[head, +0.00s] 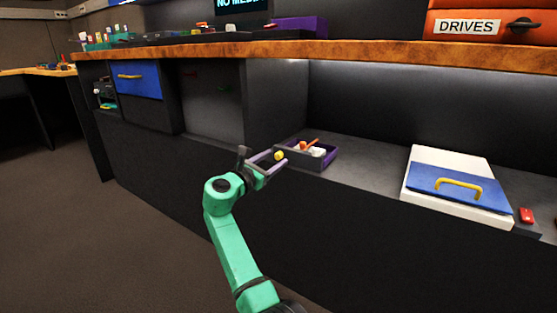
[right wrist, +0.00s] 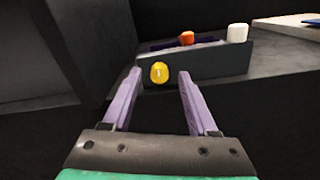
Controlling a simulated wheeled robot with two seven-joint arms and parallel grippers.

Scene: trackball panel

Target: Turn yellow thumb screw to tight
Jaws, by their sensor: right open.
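The yellow thumb screw (head: 279,156) sits on the front face of a dark panel box (head: 320,163) in the low cabinet bay. In the right wrist view the yellow thumb screw (right wrist: 159,72) shows as a small round knob between and beyond my fingertips. A mark on its face is too small to read. My right gripper (head: 268,160) is open, its two purple fingers pointing at the screw, one on each side of the line to it. The right wrist view shows the open gripper (right wrist: 159,76) empty. I cannot tell whether a finger touches the screw. My left gripper is not in view.
The box holds an orange piece (right wrist: 187,38) and a white piece (right wrist: 237,33). To its right lie a white case with a blue lid (head: 460,187) and a red item (head: 526,215). The wooden counter (head: 350,53) overhangs the bay. A dark wall stands left of the box.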

